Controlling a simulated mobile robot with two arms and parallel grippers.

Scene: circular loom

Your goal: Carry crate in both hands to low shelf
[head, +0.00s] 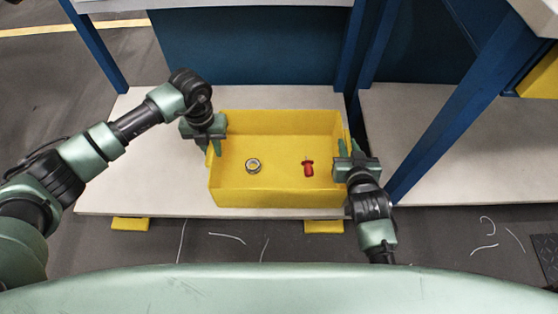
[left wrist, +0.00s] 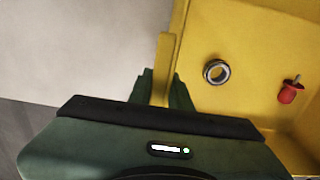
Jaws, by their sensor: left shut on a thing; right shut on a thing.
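The yellow crate (head: 275,190) is at the low pale shelf (head: 150,195) in the head view, level and over its right part. I cannot tell whether its base touches the shelf. Inside lie a dark ring-shaped part (head: 253,166) and a small red object (head: 308,168). My left gripper (head: 212,143) is shut on the crate's left wall. My right gripper (head: 347,160) is shut on its right wall. In the left wrist view, the fingers (left wrist: 168,88) straddle the crate's wall (left wrist: 163,60); the ring (left wrist: 216,72) and red object (left wrist: 291,90) show inside.
Blue uprights (head: 367,60) stand behind and right of the crate, with a slanted blue post (head: 445,120) farther right. Yellow feet (head: 130,224) show under the shelf's front edge. The shelf's left part is bare. Another pale shelf (head: 430,130) lies to the right.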

